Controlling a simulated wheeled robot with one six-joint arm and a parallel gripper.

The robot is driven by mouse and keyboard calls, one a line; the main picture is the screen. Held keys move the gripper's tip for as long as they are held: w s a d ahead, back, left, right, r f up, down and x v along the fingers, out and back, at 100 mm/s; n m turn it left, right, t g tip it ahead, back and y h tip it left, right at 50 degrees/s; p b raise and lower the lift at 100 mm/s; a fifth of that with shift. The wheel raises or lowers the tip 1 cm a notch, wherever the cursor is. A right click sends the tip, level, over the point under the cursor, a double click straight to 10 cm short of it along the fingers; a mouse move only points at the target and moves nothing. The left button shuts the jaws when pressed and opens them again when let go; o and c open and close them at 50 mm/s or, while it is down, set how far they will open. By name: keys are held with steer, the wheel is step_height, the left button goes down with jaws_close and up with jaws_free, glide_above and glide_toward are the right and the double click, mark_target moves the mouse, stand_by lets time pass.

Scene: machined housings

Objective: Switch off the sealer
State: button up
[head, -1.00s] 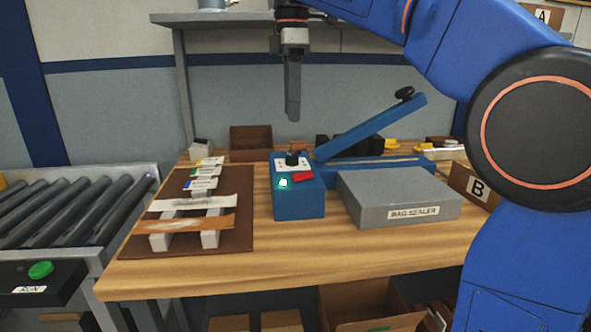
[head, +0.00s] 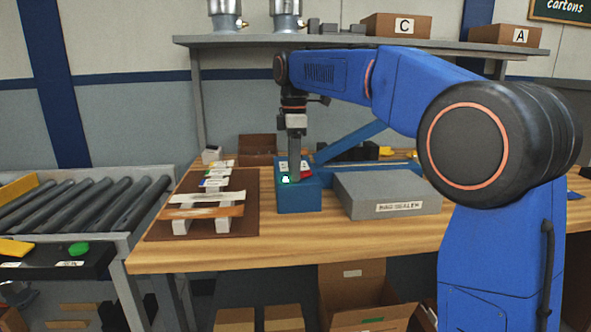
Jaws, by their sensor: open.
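The bag sealer has a grey housing (head: 385,188) with a "BAG SEALER" label, a raised blue lever arm (head: 350,143) and a blue control box (head: 300,200) at its left. A green lamp (head: 285,180) glows on the box. The black knob seen earlier is hidden behind my gripper. My gripper (head: 294,179) is open and empty, pointing down at the top of the control box. From this side its fingers overlap, and I cannot tell whether they touch the box.
A brown board (head: 245,220) with white blocks and strips lies left of the box. A roller conveyor (head: 85,205) with a green button (head: 79,249) stands further left. A grey shelf (head: 360,42) with cartons crosses above. The wooden front edge (head: 330,256) is clear.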

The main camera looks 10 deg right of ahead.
steer(key=shift+f, duration=0.1)
steer(key=c, duration=1.1)
steer(key=shift+o, duration=0.2)
steer(key=shift+d+r+y, duration=0.25)
steer(key=shift+d+y, duration=0.2)
steer(key=shift+y, duration=0.55)
steer(key=shift+d+r+y, duration=0.1)
steer(key=shift+d+y, duration=0.05)
steer(key=shift+y, duration=0.6)
steer(key=shift+d+r+y, duration=0.1)
steer(key=shift+d+y, duration=0.05)
steer(key=shift+y, duration=0.6)
steer(key=o, duration=1.1)
steer(key=shift+c, duration=0.2)
